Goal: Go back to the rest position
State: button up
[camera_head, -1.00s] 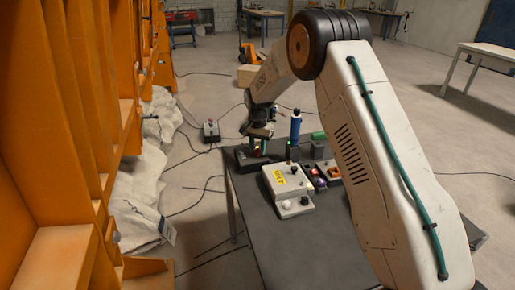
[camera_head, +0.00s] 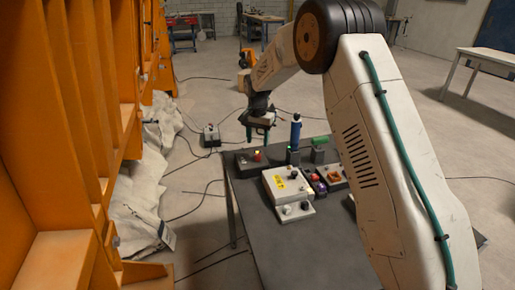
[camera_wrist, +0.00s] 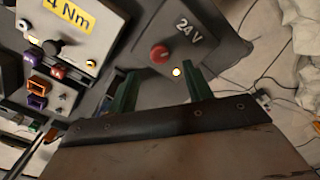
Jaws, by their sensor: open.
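My gripper (camera_head: 258,134) hangs in the air above the far left corner of the dark table (camera_head: 300,245). It is open, with two green fingers apart and nothing between them. In the wrist view my gripper (camera_wrist: 160,84) points at a dark box marked "24 V" (camera_wrist: 192,30), which has a red knob (camera_wrist: 160,53) and a small lit lamp (camera_wrist: 177,72). The fingertips are apart from the knob. In the head view the dark box (camera_head: 243,166) sits below the fingers. My arm is bent, with its elbow high.
A pale box with a yellow label (camera_head: 279,182) stands beside the dark box. A blue bottle-like tool (camera_head: 296,130), a green-handled item (camera_head: 320,140) and small coloured connectors (camera_head: 318,184) are close by. An orange frame (camera_head: 70,130) fills the left. Cables cross the floor.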

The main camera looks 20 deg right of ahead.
jog(key=shift+r, duration=0.8)
jog(key=s+d+r+n, duration=0.1)
jog(key=s+r, duration=0.5)
jog(key=s, duration=1.1)
jog(key=s+d+r+n, duration=0.1)
jog(key=s+r+n, duration=0.3)
jog(key=s, duration=1.3)
jog(key=s+d+r+n+t, duration=0.1)
jog(key=s+r, duration=0.7)
jog(key=s, duration=0.9)
jog(key=shift+n, duration=0.8)
jog(key=shift+r, duration=0.1)
